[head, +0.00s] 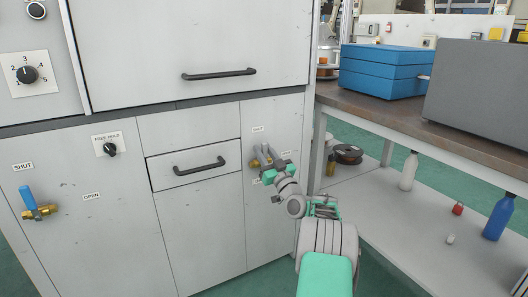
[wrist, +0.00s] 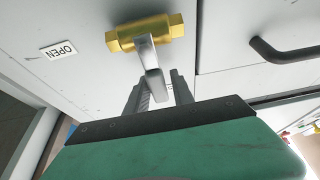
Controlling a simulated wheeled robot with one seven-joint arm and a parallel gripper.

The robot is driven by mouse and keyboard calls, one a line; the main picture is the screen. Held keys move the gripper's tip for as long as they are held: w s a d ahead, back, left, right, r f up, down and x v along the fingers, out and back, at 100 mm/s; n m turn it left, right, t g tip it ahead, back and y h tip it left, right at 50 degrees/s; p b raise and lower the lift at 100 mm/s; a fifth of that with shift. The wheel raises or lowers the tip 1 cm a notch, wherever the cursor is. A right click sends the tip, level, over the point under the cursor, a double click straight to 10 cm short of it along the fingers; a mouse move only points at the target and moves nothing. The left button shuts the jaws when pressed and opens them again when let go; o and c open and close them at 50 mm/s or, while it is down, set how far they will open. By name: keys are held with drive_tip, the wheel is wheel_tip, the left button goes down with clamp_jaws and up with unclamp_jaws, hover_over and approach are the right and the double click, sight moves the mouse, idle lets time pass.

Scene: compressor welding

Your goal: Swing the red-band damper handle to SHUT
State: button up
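A brass valve (wrist: 145,32) with a plain grey lever handle (wrist: 150,68) is on the cabinet front. It also shows in the head view (head: 256,162), partly behind my gripper. No red band shows on the part of the lever I can see. My gripper (wrist: 160,92) is at the lever's free end, with its fingers apart on either side; a gap shows at the right finger. An OPEN label (wrist: 59,50) is left of the valve in the wrist view. In the head view a small label (head: 258,128) is above the valve, and another is partly hidden below it.
A second brass valve with a blue handle (head: 28,197) is at the far left, between SHUT and OPEN labels. A drawer handle (head: 199,166) is left of my gripper. A bench (head: 395,112) with blue boxes and a lower shelf with bottles stand at the right.

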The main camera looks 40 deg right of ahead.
drive_tip(key=shift+o, duration=1.1)
drive_tip(key=shift+d, duration=0.1)
drive_tip(key=shift+s, duration=0.2)
drive_tip(key=p+v, duration=0.1)
drive_tip(key=v, duration=0.6)
drive_tip(key=shift+s, duration=0.25)
drive_tip(key=shift+f, duration=0.15)
